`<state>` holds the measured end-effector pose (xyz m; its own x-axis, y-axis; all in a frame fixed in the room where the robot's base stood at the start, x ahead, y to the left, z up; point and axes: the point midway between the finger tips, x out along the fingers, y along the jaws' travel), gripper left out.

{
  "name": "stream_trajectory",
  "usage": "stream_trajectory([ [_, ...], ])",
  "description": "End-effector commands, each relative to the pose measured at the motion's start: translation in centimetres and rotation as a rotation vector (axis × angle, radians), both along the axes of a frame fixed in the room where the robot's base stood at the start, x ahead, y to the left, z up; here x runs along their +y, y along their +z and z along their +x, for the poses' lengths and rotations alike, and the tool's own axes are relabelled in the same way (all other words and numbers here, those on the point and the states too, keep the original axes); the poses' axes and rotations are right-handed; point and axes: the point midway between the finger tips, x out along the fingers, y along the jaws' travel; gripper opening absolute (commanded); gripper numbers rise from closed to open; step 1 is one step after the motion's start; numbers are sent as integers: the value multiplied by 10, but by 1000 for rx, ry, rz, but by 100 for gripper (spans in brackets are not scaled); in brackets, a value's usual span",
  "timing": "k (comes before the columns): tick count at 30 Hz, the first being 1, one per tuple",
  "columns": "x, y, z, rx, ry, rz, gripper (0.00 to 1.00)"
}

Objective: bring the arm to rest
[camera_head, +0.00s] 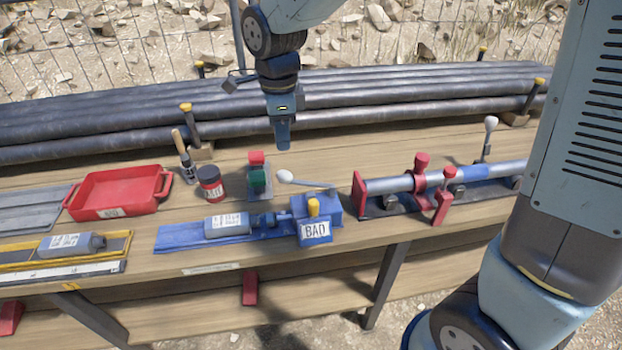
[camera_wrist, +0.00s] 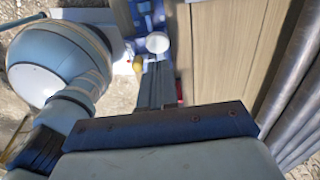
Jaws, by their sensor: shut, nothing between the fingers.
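My gripper (camera_head: 283,146) hangs over the back part of the wooden bench in the head view, its fingers shut and empty, pointing down. In the wrist view, the shut fingers (camera_wrist: 157,85) show past the dark wrist edge. The gripper appears apart from everything on the bench.
A red clamp fixture (camera_head: 423,175) holds a pipe at right. Black pipes (camera_head: 100,120) line the back.

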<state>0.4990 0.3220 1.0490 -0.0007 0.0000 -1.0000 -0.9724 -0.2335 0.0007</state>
Motion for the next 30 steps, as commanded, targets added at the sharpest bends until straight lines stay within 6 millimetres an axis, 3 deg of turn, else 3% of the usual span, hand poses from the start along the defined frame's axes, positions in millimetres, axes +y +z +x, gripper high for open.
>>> stream_trajectory([
  [17, -8, 6, 2, -10, 22, 5, 0],
  [20, -28, 19, 6, -35, 80, 15, 0],
  [30, -137, 75, 2, -178, 445, 13, 0],
])
